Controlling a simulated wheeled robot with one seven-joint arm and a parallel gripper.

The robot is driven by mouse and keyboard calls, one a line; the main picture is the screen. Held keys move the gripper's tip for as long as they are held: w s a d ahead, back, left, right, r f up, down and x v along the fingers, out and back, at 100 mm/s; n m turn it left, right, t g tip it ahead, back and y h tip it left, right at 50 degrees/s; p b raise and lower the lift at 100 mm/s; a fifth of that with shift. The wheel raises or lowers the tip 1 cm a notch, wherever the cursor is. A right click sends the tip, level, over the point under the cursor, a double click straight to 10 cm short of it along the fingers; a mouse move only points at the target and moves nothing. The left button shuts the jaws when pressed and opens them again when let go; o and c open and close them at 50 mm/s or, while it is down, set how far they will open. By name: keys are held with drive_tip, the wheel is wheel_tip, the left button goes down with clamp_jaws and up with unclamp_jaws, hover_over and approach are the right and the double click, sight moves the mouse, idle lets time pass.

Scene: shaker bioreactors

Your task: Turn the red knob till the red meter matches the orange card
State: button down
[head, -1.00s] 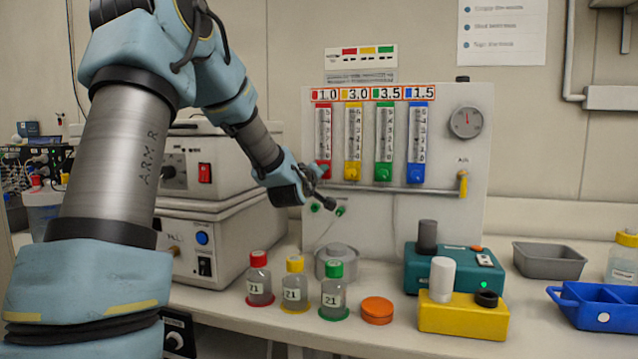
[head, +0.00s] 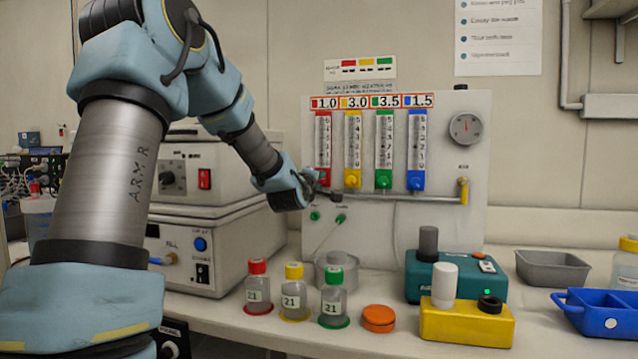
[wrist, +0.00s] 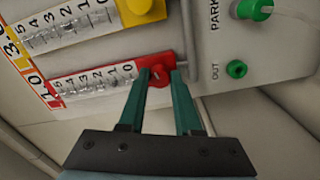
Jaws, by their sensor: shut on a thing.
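The red meter (head: 323,140) is the leftmost of several upright flow meters on the white panel. Above it is the orange-bordered card (head: 324,102) reading 1.0, which also shows in the wrist view (wrist: 38,92). My gripper (wrist: 162,73) has its two teal fingers on either side of the red knob (wrist: 160,78) at the meter's zero end, shut on it. In the head view my gripper (head: 318,188) partly hides the knob. The red meter's scale (wrist: 95,80) shows in the wrist view, but I cannot tell its reading.
The yellow meter (head: 353,140) stands close beside the red one. A metal pipe (head: 410,197) and green fittings (head: 340,219) lie just below. Capped bottles (head: 294,295) and an orange lid (head: 378,318) stand on the bench beneath.

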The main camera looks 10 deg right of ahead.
drive_tip(key=c, duration=0.6)
unclamp_jaws()
drive_tip(key=shift+r, duration=0.15)
